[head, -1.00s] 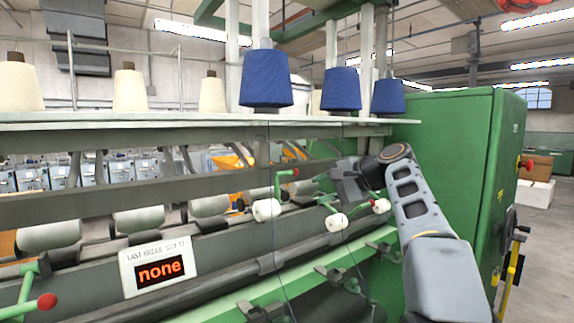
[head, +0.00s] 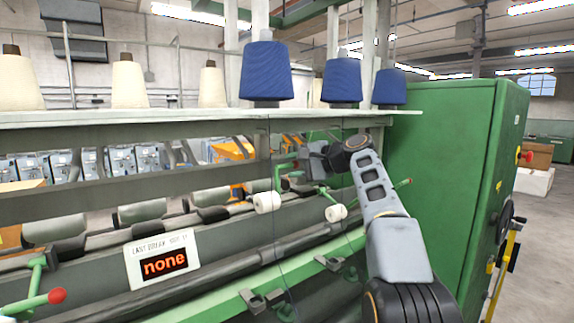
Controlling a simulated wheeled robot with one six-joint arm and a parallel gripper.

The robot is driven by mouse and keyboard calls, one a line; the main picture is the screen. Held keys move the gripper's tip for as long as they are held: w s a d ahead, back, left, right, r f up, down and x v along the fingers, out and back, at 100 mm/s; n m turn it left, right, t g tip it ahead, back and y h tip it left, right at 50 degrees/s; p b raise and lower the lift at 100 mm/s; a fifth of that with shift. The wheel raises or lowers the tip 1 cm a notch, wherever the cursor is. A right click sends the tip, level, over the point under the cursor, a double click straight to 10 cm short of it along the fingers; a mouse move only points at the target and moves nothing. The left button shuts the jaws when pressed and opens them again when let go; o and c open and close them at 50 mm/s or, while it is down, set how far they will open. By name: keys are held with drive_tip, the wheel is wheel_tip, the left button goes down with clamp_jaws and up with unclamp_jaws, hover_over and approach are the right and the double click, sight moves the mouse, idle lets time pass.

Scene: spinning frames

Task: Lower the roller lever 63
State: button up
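Several green roller levers stand along the spinning frame; I cannot read a number on any of them. The middle green lever (head: 278,182) stands raised, and its end reaches toward my gripper (head: 300,160). Its red knob is not clearly visible now. My dark grey gripper is at that lever's end, pointing left; I cannot tell whether its fingers touch or hold the knob. A left lever (head: 36,300) with a red knob (head: 57,296) is in the lower left corner. A right lever (head: 402,184) with a reddish tip shows behind my arm.
A sign reading "none" (head: 163,262) is on the front rail. Blue cones (head: 265,72) stand on the shelf (head: 200,118) above my gripper. A green end cabinet (head: 450,180) is close right of my arm.

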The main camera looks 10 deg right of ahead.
drive_tip(key=shift+x, duration=1.3)
drive_tip(key=shift+c, duration=0.3)
clamp_jaws()
